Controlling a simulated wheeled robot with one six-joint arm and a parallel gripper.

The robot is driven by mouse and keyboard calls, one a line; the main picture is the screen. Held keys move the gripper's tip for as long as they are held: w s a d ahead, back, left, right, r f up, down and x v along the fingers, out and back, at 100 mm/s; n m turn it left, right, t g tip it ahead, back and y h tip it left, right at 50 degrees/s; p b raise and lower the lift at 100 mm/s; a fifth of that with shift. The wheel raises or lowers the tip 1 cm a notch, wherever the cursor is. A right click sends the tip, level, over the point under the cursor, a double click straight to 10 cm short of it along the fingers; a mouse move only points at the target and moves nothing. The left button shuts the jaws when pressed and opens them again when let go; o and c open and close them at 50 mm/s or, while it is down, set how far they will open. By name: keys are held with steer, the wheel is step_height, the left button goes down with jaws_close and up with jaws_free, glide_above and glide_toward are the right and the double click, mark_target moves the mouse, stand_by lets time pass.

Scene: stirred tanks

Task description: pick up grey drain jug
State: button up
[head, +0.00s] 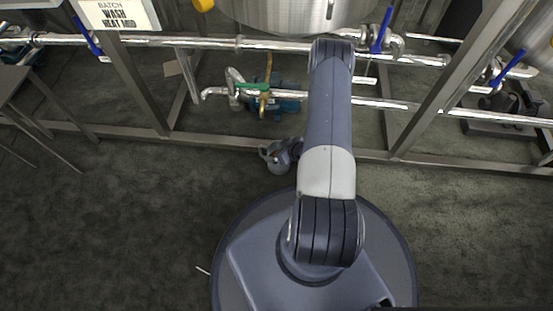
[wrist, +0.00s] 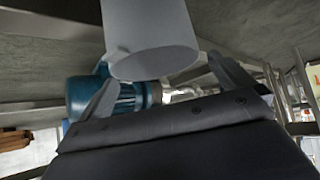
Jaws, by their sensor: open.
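My gripper (wrist: 165,72) is open, with one finger on each side of the jug in that view. A gap shows between the right finger and the jug; contact at the left finger cannot be told.
A steel frame with a lower rail (head: 130,130) runs behind the jug. A teal pump (head: 280,105) with pipes sits behind it and shows in the wrist view as a blue motor (wrist: 88,97). Blue-handled valves (head: 380,32) hang above. Floor at the left is clear.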

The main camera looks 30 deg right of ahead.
mark_target(272, 149)
steer(key=b+x, duration=0.2)
steer(key=x, duration=0.3)
steer(key=shift+s+d+f+b, duration=0.1)
steer(key=shift+s+f+b, duration=0.2)
steer(key=shift+b, duration=0.1)
steer(key=shift+r, duration=0.15)
steer(key=shift+c, duration=0.6)
